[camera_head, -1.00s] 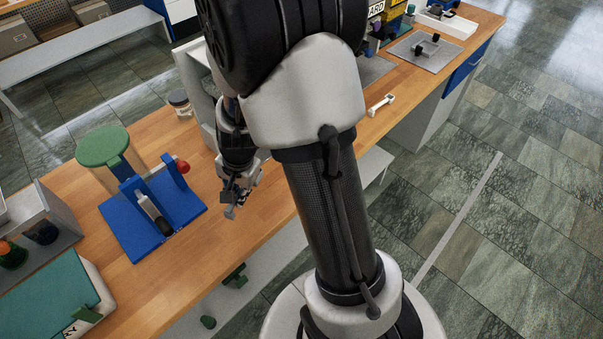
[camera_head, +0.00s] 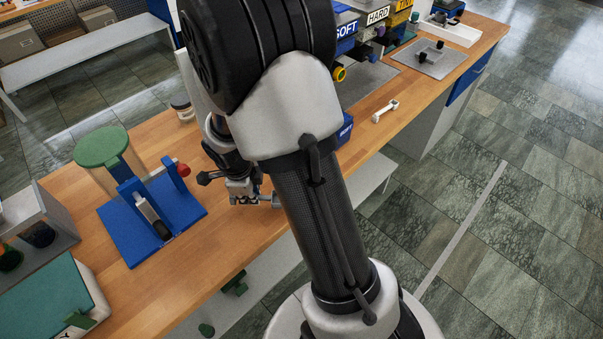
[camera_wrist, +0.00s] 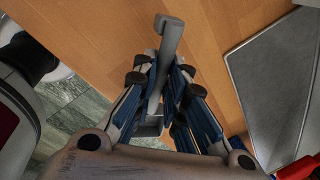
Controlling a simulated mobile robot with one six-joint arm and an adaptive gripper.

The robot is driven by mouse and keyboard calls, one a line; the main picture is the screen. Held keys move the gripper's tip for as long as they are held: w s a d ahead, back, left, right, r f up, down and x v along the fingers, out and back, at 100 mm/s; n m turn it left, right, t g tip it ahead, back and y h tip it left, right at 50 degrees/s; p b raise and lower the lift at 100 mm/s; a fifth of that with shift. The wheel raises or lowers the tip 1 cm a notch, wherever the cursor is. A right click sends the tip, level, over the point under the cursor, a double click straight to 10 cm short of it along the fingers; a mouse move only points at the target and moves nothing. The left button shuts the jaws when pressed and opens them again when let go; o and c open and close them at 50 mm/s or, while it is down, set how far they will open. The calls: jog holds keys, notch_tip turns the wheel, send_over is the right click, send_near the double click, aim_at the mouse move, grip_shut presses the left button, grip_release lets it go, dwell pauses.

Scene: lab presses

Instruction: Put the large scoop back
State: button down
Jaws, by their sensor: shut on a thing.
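My gripper (camera_wrist: 160,100) is shut on a grey scoop, taken to be the large scoop (camera_wrist: 169,35). In the wrist view its handle end sticks out past the fingertips, and a boxy grey part (camera_wrist: 150,127) shows between the fingers. In the head view my gripper (camera_head: 244,192) is over the wooden bench near its front edge, right of the blue stand. The held scoop is too small there to make out clearly. A white scoop-like piece (camera_head: 385,110) lies on the bench further right.
A blue stand (camera_head: 122,237) with a green-topped clear hopper (camera_head: 100,147) is on the left. A jar (camera_head: 181,107) stands at the back. Labelled machines (camera_head: 377,17) and a grey plate (camera_head: 429,58) are on the right. A grey plate (camera_wrist: 280,90) also shows in the wrist view.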

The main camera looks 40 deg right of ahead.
jog(key=d, duration=1.1)
jog(key=w+d, duration=0.1)
jog(key=d, duration=0.4)
jog(key=shift+w+d, duration=0.1)
jog(key=shift+d, duration=0.15)
jog(key=shift+s+b+x, duration=0.15)
jog(key=shift+b+x, duration=0.1)
jog(key=shift+x, duration=0.65)
jog(key=shift+s+b+x, duration=0.1)
jog(key=shift+b+x, duration=0.15)
jog(key=shift+x, duration=0.6)
jog(key=shift+d+f, duration=0.1)
jog(key=shift+f, duration=0.2)
jog(key=c, duration=1.6)
grip_release()
jog(key=shift+r, duration=0.1)
jog(key=shift+c, duration=0.2)
